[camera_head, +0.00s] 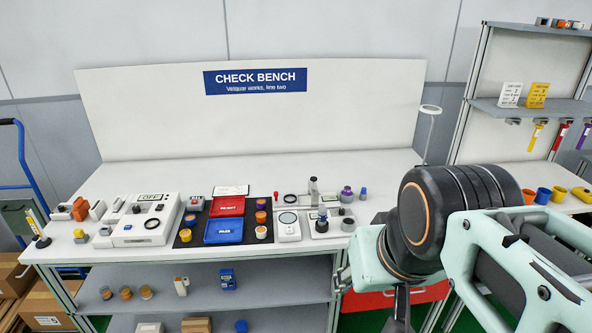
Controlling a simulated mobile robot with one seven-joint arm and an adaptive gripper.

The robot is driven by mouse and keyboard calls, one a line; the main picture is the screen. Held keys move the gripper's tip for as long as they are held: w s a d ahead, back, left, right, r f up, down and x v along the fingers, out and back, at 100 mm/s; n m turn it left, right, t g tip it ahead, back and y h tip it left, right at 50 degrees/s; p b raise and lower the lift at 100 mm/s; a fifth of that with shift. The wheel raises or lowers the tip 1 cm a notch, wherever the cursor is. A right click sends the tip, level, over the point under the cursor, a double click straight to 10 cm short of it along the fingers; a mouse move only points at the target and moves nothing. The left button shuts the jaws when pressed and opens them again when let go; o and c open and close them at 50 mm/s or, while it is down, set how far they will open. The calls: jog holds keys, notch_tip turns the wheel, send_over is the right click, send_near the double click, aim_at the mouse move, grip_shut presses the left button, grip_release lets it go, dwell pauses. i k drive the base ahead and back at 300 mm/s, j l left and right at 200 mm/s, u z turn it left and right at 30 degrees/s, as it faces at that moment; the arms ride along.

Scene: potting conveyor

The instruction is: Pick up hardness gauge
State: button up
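No single item on the check bench (265,165) can be surely told as the hardness gauge at this size. One candidate is a small grey stand with an upright post (314,193) on a pale base, right of the bench's middle. Small purple-topped pieces (347,194) stand just right of it. My arm fills the right side of the view, its black joint in front of the bench's right end.
A dark mat (184,240) holds a red tray (228,206), a blue tray (222,231) and several small cups. A white box with a display (147,221) stands left of it. A thin lamp (430,125) rises at the right. The bench's back strip is mostly clear.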

aim_at(323, 211)
jog(key=i+j, duration=0.15)
jog(key=i, duration=0.4)
jog(key=i+j, duration=0.15)
jog(key=i, duration=0.35)
jog(key=i+j+z, duration=0.1)
jog(key=z, duration=0.35)
jog(key=i+j+z, duration=0.15)
jog(key=z, duration=0.35)
jog(key=j+z, duration=0.3)
jog(key=z, duration=0.2)
jog(key=i+l+z, duration=0.15)
